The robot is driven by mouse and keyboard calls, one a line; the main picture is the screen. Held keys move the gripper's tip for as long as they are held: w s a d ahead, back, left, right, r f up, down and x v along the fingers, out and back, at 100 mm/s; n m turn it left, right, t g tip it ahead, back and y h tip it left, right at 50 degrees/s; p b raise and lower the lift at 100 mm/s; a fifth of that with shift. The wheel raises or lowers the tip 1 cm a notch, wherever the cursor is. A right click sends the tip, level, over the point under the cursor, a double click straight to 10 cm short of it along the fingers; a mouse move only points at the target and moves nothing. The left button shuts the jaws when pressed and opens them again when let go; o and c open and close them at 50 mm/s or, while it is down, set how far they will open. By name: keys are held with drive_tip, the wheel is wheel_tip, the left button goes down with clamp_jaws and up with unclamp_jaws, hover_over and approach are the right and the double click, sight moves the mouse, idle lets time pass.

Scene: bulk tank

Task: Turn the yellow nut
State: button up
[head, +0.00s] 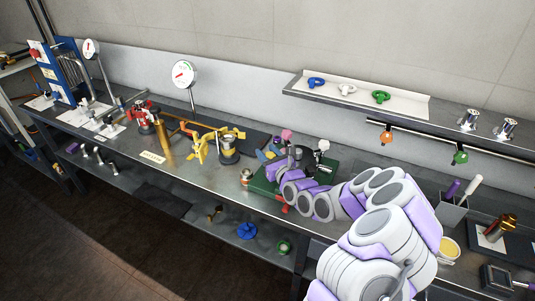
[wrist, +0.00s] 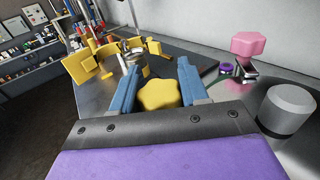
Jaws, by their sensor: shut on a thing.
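The yellow nut (wrist: 160,95) is a lobed knob, seen in the wrist view between the two blue fingers of my gripper (wrist: 159,75). My gripper is shut on it, one finger on each side. In the head view my gripper (head: 269,154) is low over the green board on the bench, and the nut is small and hard to make out there. What the nut sits on is hidden below it.
A pink knob (wrist: 249,44) and a grey cylinder (wrist: 287,108) stand close on the right in the wrist view. A yellow clamp-like fixture (head: 215,145) stands left of my gripper on the bench. A shelf (head: 400,112) with coloured knobs hangs behind.

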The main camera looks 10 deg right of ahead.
drive_tip(key=o, duration=1)
drive_tip(key=shift+w, duration=0.1)
drive_tip(key=shift+c, duration=0.2)
drive_tip(key=p+v, duration=1)
drive_tip(key=v, duration=0.7)
drive_tip(key=shift+s+p, duration=0.2)
drive_tip(key=shift+p, duration=0.1)
drive_tip(key=shift+d+f, duration=0.1)
